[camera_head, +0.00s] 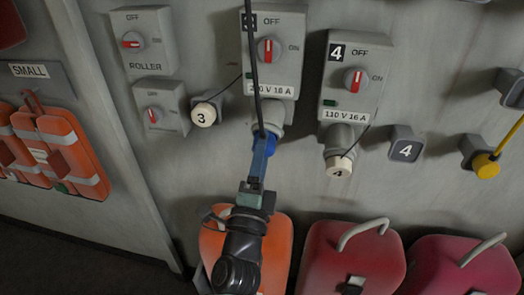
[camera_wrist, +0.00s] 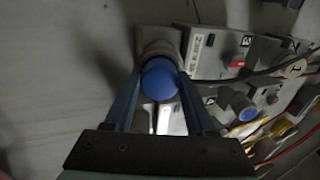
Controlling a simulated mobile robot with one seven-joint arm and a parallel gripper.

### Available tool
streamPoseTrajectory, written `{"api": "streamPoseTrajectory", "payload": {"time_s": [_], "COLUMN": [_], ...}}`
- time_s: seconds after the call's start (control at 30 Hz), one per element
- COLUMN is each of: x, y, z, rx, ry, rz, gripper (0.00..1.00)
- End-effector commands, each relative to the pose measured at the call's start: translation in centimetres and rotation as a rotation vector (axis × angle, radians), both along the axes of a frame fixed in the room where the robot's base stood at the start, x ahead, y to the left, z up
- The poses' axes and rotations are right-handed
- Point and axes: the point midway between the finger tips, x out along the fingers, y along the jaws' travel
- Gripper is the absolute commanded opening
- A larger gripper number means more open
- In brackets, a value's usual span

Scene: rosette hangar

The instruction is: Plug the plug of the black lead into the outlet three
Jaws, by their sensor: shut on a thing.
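Outlet three (camera_head: 275,60) is a grey box with a red switch; the black lead (camera_head: 252,60) hangs across its number plate. Its grey socket (camera_head: 272,113) points downward, and it also shows in the wrist view (camera_wrist: 160,45). My gripper (camera_head: 263,158) is shut on the blue plug (camera_wrist: 158,78), one finger on each side. The plug is at the socket mouth, in line with it. I cannot tell how deep it sits. The lead runs down to the plug from above; where they join is unclear. The white cap marked 3 (camera_head: 204,115) is off the socket, at the left.
Outlet four (camera_head: 352,75) is to the right, its cap marked 4 (camera_head: 339,167) on its socket. A yellow plug (camera_head: 486,166) is at the far right. Orange (camera_head: 278,240) and red cases (camera_head: 350,260) stand below.

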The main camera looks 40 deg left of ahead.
Motion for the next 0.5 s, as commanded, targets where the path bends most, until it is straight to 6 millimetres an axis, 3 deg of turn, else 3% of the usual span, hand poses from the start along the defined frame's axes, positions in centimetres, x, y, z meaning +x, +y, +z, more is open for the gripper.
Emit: {"api": "streamPoseTrajectory", "payload": {"time_s": [0.03,0.2,0.5], "x": [0.03,0.01,-0.06], "y": [0.01,-0.01,-0.04], "z": [0.04,0.02,-0.11], "rx": [0.001,0.000,-0.001], "ry": [-0.001,0.000,0.001], "rz": [0.000,0.000,0.000], "gripper": [0.61,0.91,0.91]}}
